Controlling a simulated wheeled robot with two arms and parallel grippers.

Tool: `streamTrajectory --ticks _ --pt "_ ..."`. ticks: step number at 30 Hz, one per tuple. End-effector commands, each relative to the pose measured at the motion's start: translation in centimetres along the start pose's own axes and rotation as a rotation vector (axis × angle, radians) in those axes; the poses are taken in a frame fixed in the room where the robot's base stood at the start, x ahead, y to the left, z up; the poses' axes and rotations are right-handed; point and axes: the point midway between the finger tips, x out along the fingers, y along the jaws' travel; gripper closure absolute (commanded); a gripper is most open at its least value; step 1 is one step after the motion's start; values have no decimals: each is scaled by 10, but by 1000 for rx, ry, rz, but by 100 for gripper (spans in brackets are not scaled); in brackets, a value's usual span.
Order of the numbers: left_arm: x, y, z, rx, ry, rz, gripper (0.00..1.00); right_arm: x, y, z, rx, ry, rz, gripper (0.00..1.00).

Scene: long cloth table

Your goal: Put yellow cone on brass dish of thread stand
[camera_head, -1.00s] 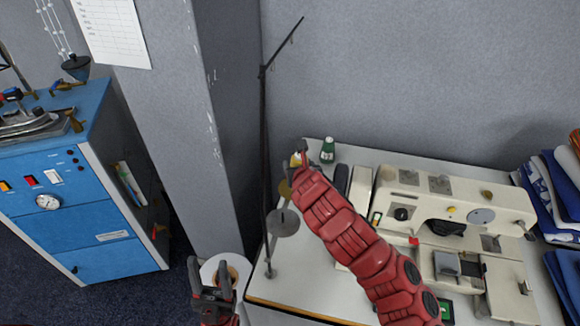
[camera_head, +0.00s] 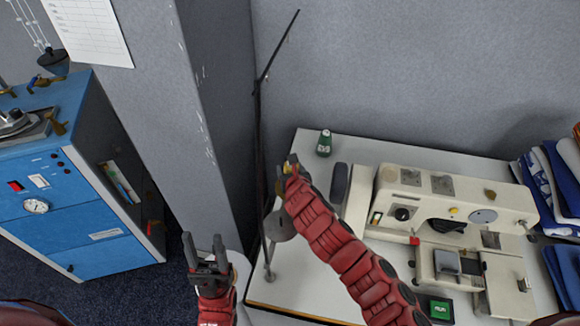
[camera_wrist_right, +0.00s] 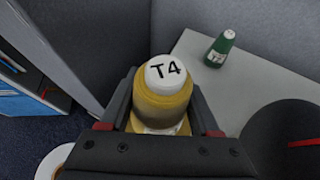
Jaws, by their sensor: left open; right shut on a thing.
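The yellow cone (camera_wrist_right: 163,104), with a white top marked T4, is upright between the fingers of my right gripper (camera_wrist_right: 165,115). In the head view, my right gripper (camera_head: 291,164) is close to the thin dark pole of the thread stand (camera_head: 260,140), and only a bit of yellow shows there. A grey disc (camera_head: 280,226) of the stand hangs just below. The brass dish is mostly or wholly hidden by my right gripper and wrist. Whether the cone touches it cannot be told. My left gripper (camera_head: 207,262) is open and empty, left of the stand's base.
A green cone (camera_head: 324,143) stands on the white table (camera_head: 310,160) behind the right arm; it also shows in the wrist view (camera_wrist_right: 220,48). A cream sewing machine (camera_head: 440,205) and folded blue cloth (camera_head: 560,190) are at right. A blue cabinet (camera_head: 70,210) stands left.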

Motion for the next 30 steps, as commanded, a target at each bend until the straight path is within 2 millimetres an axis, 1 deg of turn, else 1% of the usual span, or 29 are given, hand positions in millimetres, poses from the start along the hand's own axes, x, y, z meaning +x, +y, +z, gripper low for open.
streamTrajectory --ticks 7,11,12,14,15,16,25,30 --pt "0 0 0 0 0 0 48 0 0 0 -1 -3 1 100" --pt "-3 0 0 0 0 0 48 2 1 -4 -1 -3 1 100" --pt "-2 0 0 0 0 0 48 2 0 -2 0 -3 1 30" --pt "-2 0 0 0 0 0 48 2 0 -2 0 -3 1 19" --pt "-2 0 0 0 0 0 48 2 0 -2 0 -3 1 12" --pt "-2 0 0 0 0 0 48 2 0 -2 0 -3 1 8" --pt "-1 0 0 0 0 0 48 1 0 -1 1 -2 1 8" --pt "-3 0 1 0 0 0 48 -6 -1 0 1 -5 0 8"
